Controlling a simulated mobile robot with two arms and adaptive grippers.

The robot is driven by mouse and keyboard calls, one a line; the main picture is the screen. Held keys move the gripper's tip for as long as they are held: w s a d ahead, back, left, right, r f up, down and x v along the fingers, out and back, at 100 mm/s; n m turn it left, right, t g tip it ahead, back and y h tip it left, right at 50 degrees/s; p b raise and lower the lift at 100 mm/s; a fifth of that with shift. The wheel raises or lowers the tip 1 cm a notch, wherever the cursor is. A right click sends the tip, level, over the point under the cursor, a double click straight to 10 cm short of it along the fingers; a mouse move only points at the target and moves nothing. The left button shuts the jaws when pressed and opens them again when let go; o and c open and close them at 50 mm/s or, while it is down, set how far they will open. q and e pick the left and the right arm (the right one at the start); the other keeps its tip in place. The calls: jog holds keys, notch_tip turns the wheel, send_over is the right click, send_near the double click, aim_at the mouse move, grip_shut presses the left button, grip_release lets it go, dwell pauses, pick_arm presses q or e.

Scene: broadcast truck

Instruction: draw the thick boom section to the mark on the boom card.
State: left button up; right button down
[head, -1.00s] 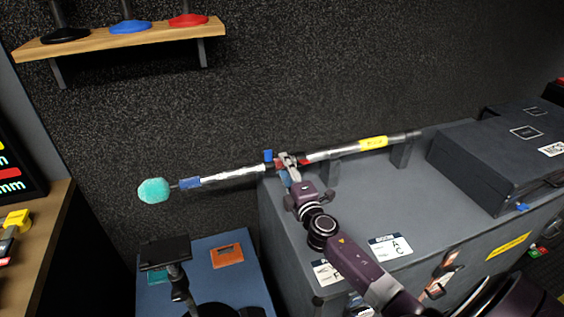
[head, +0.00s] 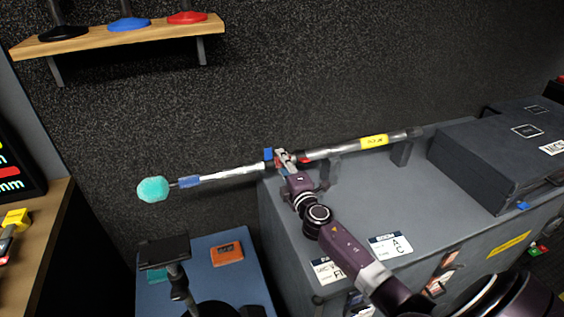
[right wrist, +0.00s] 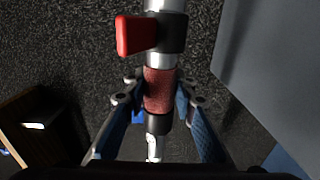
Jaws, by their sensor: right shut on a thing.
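The boom pole lies nearly level, with a teal fuzzy microphone (head: 153,189) at its left end. Its fattest part carries a yellow label (head: 374,142). A red lever (head: 304,160) and a blue lever (head: 268,154) mark two joints. My right gripper (head: 282,158) is shut on the boom section between them. In the right wrist view its fingers flank a red band (right wrist: 159,90); a short silver stretch (right wrist: 161,61) shows between this band and the collar of the red lever (right wrist: 136,35).
Dark rests (head: 400,154) stand under the boom on the grey case (head: 375,200). A second card (head: 327,270) lies at the case's front left. A dark box (head: 495,165) stands at right. A wooden shelf (head: 120,40) hangs upper left. The boom's left part hangs free.

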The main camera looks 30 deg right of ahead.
jog(key=shift+a+f, duration=0.1)
jog(key=shift+a, duration=0.1)
jog(key=a, duration=0.2)
jog(key=w+a, duration=0.1)
jog(key=a, duration=0.1)
jog(key=shift+a, duration=0.25)
jog(key=c, duration=1.6)
grip_release()
jog(key=shift+d, duration=0.1)
pick_arm(q)
jog(key=shift+a, duration=0.2)
pick_arm(e)
jog(key=v, duration=1.2)
